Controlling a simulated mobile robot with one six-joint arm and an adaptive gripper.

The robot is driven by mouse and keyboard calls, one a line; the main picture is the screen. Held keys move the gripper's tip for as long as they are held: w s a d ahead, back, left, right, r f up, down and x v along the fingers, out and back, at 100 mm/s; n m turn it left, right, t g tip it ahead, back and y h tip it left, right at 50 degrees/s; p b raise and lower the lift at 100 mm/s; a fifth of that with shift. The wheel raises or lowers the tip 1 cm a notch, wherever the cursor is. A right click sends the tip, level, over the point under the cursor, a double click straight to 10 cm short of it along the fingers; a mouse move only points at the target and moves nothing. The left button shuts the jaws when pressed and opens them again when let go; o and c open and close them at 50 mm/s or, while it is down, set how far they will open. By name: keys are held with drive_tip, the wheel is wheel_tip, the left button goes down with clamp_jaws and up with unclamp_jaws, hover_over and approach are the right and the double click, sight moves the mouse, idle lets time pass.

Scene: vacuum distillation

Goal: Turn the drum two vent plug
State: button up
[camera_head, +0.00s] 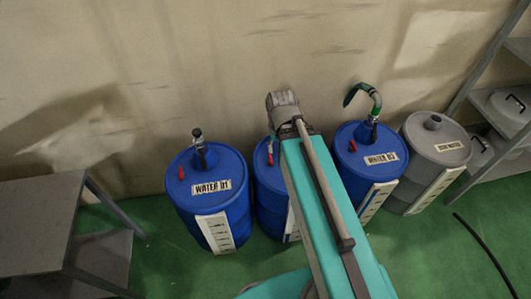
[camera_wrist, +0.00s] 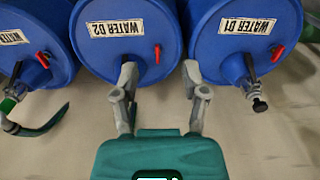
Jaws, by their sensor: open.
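The blue drum two (camera_wrist: 105,58), labelled WATER 02, is at the top middle of the wrist view, with its label upside down. Its small red vent plug (camera_wrist: 157,52) stands on the drum top near the rim. My gripper (camera_wrist: 160,76) is open, with one finger on each side of the plug in the picture; I see no contact. In the head view, drum two (camera_head: 268,199) is partly hidden behind my teal arm. Its red plug (camera_head: 270,157) shows just left of the arm.
Blue drum WATER 01 (camera_head: 213,206) stands to the left, with a dark fitting on top. Blue drum WATER 03 (camera_head: 355,170), with a curved green spout (camera_head: 366,92), and a grey drum (camera_head: 425,137) stand right. A wall is close behind. A table (camera_head: 38,215) and shelves (camera_head: 510,105) flank them.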

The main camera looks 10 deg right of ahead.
drive_tip(key=shift+w+d, duration=0.3)
drive_tip(key=shift+d, duration=0.05)
drive_tip(key=o, duration=0.5)
drive_tip(key=shift+w+f, duration=0.1)
drive_tip(key=shift+f, duration=0.05)
drive_tip(key=shift+o, duration=0.5)
drive_tip(key=shift+w+d+f+m+b, duration=0.25)
drive_tip(key=shift+m+b, duration=0.2)
drive_tip(key=shift+m, duration=0.05)
drive_tip(key=m+b, duration=1.3)
drive_tip(key=m, duration=0.4)
hover_over(271, 157)
wheel_tip(271, 157, down, 13)
drive_tip(key=shift+s+f+b, duration=0.1)
drive_tip(key=shift+f+b, duration=0.2)
wheel_tip(271, 157, down, 13)
drive_tip(key=b, duration=1.3)
drive_tip(key=shift+f, duration=0.2)
